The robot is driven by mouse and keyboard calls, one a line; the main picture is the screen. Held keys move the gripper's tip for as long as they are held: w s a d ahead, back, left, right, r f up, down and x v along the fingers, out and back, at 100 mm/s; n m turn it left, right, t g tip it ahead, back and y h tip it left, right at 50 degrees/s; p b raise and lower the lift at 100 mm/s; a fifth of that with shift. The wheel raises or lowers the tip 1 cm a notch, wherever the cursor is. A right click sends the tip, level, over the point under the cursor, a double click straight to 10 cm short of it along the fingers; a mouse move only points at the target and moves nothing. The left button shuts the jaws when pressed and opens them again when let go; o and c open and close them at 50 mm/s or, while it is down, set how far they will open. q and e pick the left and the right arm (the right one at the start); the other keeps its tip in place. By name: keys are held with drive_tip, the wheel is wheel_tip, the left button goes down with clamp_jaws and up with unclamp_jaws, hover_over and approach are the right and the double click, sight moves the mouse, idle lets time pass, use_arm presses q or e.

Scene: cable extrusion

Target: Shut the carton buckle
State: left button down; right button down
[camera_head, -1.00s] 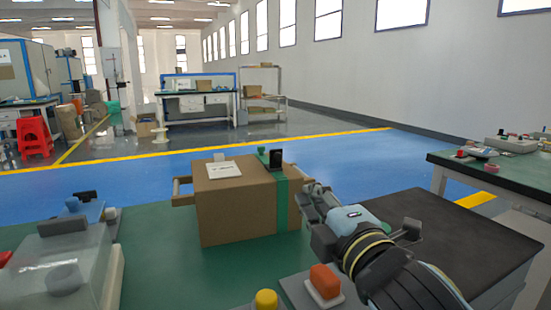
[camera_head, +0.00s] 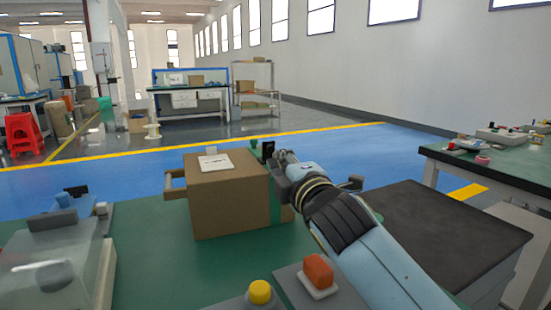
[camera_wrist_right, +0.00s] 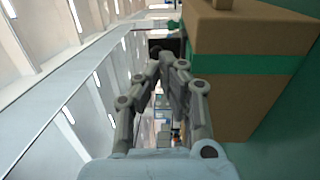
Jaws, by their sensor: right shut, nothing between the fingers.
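A brown carton (camera_head: 230,208) with a white label (camera_head: 215,162) on top stands on the green table. A green strap (camera_head: 276,205) runs down its right side, and it also crosses the carton in the right wrist view (camera_wrist_right: 240,62). The upright black buckle piece (camera_head: 267,150) and a green knob (camera_head: 254,145) are at the top right edge of the carton. My right gripper (camera_head: 286,157) is shut and empty, just right of the black piece. In the right wrist view its fingertips (camera_wrist_right: 171,62) are close to the dark buckle piece (camera_wrist_right: 164,47); contact cannot be told. My left gripper is not in view.
A clear-covered device (camera_head: 55,265) stands at the left. An orange button (camera_head: 318,269) and a yellow button (camera_head: 260,292) are at the front. A dark mat (camera_head: 435,230) lies at the right. Wooden handle bars (camera_head: 174,185) stick out at the carton's left.

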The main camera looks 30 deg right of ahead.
sight(271, 152)
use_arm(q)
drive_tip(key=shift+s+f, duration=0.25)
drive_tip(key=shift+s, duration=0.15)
use_arm(e)
drive_tip(key=shift+w+d, duration=0.2)
drive_tip(key=shift+w, duration=1.35)
